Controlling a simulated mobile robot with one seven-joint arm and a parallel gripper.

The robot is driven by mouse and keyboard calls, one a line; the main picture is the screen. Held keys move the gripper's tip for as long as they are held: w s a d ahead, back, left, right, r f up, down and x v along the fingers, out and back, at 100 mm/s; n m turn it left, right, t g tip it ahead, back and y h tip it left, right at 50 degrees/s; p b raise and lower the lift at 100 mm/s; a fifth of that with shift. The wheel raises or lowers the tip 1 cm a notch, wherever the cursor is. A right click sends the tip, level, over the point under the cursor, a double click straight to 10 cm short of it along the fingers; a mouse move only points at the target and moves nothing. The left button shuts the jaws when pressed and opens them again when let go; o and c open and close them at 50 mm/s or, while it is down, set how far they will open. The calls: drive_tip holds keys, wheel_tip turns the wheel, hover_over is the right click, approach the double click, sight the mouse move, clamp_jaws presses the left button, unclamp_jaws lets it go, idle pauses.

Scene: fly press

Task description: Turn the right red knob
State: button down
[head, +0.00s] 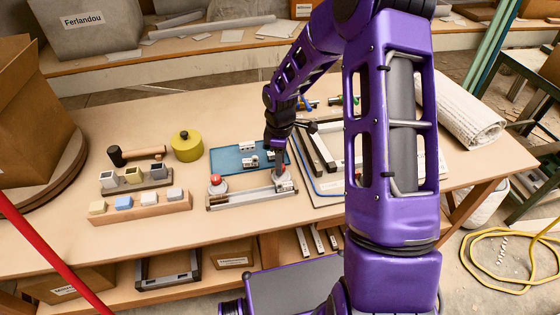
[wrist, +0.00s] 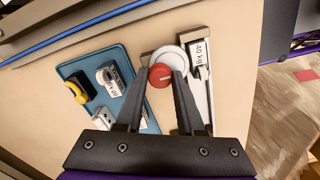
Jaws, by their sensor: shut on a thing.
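The right red knob (wrist: 160,76) sits on a pale round base (wrist: 168,56) in the wrist view. My gripper (wrist: 161,82) has one finger on each side of this knob, shut on it. In the head view my gripper (head: 279,158) comes down from above at the right end of the metal frame (head: 245,197), and the right knob is mostly hidden there. The left red knob (head: 215,179) stands free on its round base at the frame's left end. The wrist view also shows a "40 kg" label beside the right knob.
A blue tray (head: 228,160) with small labelled blocks lies just behind the frame; it also shows in the wrist view (wrist: 78,66). Block holders (head: 140,205), a yellow canister (head: 187,146) and a black-headed mallet (head: 137,155) stand to the left. A board with metal bars (head: 325,185) lies right.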

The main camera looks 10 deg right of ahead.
drive_tip(key=c, duration=0.5)
unclamp_jaws()
wheel_tip(320, 180, up, 17)
drive_tip(key=shift+r+p, duration=0.2)
drive_tip(key=shift+p, duration=0.75)
